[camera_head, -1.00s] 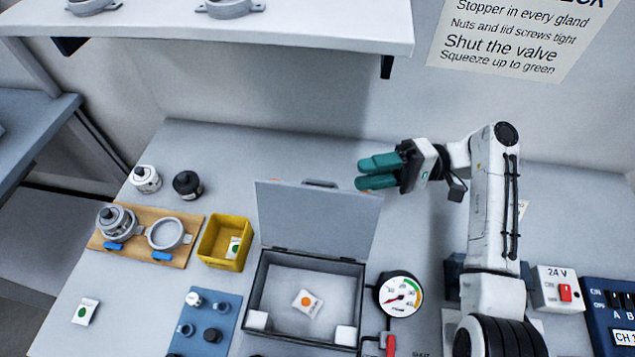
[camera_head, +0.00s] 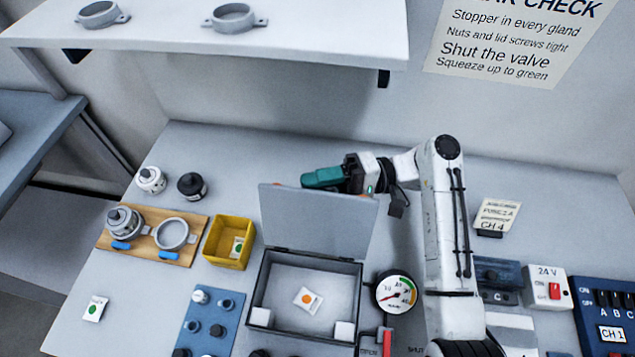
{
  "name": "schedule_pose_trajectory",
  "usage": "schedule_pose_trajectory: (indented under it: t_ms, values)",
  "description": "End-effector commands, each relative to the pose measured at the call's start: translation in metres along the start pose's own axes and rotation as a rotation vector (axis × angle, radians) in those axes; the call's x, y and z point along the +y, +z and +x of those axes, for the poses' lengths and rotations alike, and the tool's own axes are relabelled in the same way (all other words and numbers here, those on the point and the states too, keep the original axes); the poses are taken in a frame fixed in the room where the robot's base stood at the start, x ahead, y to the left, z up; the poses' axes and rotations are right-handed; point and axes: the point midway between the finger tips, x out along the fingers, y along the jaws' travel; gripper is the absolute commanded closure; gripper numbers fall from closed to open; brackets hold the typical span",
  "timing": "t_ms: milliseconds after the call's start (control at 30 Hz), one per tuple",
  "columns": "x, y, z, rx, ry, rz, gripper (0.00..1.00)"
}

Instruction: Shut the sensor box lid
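The grey sensor box (camera_head: 258,300) stands on the bench with its lid (camera_head: 316,222) raised, hinged at the back edge. Inside the box lie a packet with an orange dot (camera_head: 308,300) and white blocks in the front corners. My gripper (camera_head: 308,180), with teal fingers, is behind the top edge of the lid, pointing left. The lid hides part of it. I cannot tell whether it touches the lid, nor how far apart the fingers are.
A pressure gauge (camera_head: 396,292) stands right of the box. A yellow bin (camera_head: 228,242) and a wooden board (camera_head: 152,237) with ring clamps are to the left. A blue fitting tray (camera_head: 208,322) is front left. A shelf (camera_head: 210,45) overhangs the back.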

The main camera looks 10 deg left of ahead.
Motion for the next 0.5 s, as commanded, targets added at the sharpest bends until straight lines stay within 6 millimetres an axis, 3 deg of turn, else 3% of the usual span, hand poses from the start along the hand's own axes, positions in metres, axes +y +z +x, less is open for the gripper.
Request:
schedule_pose_trajectory:
  t_ms: [367, 500]
  values:
    - [0.0004, 0.0, -0.0004, 0.0, 0.001, 0.001, 0.99]
    - [0.0011, 0.0001, -0.0005, 0.0, 0.002, 0.002, 1.0]
